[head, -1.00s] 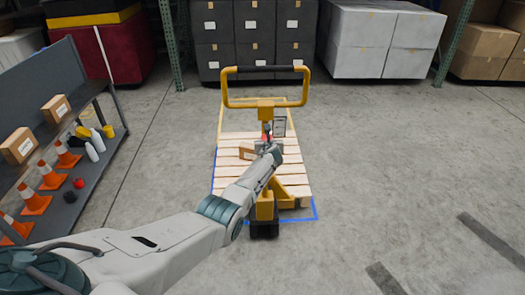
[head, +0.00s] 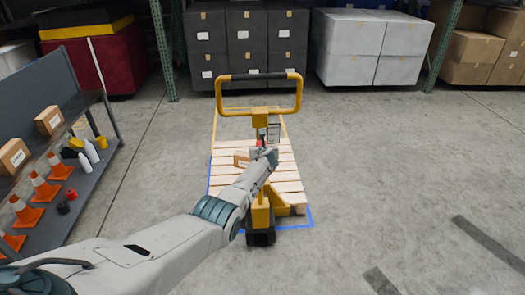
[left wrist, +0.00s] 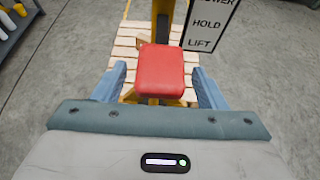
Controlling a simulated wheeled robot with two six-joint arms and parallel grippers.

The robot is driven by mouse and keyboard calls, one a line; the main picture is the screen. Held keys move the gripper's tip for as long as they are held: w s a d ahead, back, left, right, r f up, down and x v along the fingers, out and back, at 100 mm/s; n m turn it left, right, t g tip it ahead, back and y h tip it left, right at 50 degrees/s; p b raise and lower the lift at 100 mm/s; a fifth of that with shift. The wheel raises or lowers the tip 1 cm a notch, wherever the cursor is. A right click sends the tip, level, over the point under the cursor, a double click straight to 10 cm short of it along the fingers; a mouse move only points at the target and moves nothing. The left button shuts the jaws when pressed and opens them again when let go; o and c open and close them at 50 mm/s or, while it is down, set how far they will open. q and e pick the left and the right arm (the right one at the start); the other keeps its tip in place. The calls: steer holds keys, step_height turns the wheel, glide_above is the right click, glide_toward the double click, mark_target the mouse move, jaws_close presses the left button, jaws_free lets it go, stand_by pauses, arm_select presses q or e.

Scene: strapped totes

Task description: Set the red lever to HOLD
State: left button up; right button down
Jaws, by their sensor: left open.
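The red lever (left wrist: 161,66) shows as a red block in the middle of the left wrist view, in front of a yellow post. In the head view the lever (head: 262,143) is a small red spot, mostly hidden by my gripper. My left gripper (head: 267,155) is at the lever; its two blue fingers (left wrist: 158,82) are open, one on each side of the red block, with gaps visible. A sign (left wrist: 208,24) right of the lever reads HOLD and LIFT below a cut-off top word. I cannot tell which word the lever points to. My right gripper is not in view.
The lever is on a yellow pallet jack (head: 261,212) with a tall handle (head: 259,78). A wooden pallet (head: 287,176) lies within blue floor tape. A shelf (head: 88,188) with cones and bottles stands left. The floor to the right is open.

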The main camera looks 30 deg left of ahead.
arm_select(q)
steer(key=shift+s+d+r, duration=0.15)
steer(key=shift+r, duration=0.05)
steer(key=p+v, duration=0.5)
steer(key=v, duration=0.5)
steer(key=shift+s, duration=0.2)
steer(key=shift+d+f, duration=0.1)
